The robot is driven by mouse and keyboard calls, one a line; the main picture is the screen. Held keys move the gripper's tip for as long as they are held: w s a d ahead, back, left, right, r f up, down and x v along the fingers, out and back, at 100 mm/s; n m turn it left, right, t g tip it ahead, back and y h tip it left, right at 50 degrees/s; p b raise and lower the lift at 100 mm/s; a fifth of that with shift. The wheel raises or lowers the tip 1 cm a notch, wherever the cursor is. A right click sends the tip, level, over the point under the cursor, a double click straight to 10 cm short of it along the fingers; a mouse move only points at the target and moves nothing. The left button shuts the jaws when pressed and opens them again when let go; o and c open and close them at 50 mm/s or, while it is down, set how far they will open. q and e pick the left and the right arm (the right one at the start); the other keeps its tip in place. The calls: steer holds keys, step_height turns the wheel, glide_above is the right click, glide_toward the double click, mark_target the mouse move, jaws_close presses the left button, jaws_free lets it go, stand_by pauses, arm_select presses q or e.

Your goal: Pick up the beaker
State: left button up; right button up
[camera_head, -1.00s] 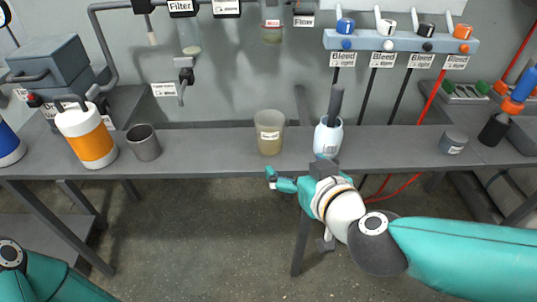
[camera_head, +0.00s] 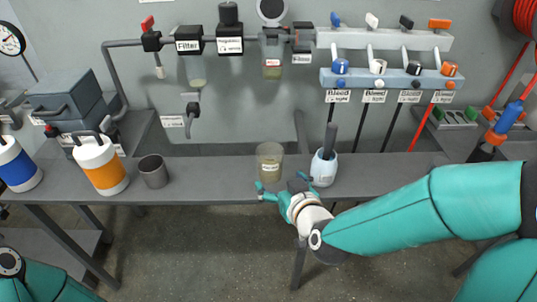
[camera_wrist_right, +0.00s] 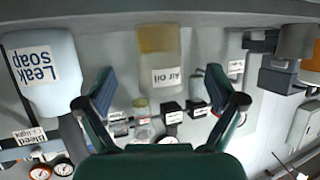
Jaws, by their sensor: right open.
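The beaker (camera_head: 270,163), a translucent cup with yellowish liquid and a label, stands upright on the grey bench. In the right wrist view the beaker (camera_wrist_right: 160,58) appears upside down, its label reading "Air oil", beyond and between the spread fingers. My right gripper (camera_head: 283,186) is open and empty at the bench's front edge, just in front of the beaker. Its fingers also show in the wrist view (camera_wrist_right: 160,90), apart from the beaker. My left gripper is out of view; only part of my left arm shows at the lower left.
A leak soap bottle (camera_head: 325,167) with a dark top stands just right of the beaker; it also shows in the wrist view (camera_wrist_right: 42,72). A dark metal cup (camera_head: 153,171) and an orange-banded container (camera_head: 101,165) stand left. The bench (camera_head: 215,182) is clear between cup and beaker.

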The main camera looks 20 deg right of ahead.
mark_target(274, 174)
steer(key=shift+x, duration=4.05)
steer(key=shift+w+d+r, duration=0.1)
steer(key=shift+d+r, duration=0.05)
steer(key=c, duration=1.3)
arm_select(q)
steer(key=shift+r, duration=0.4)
arm_select(e)
steer(key=shift+r, duration=0.15)
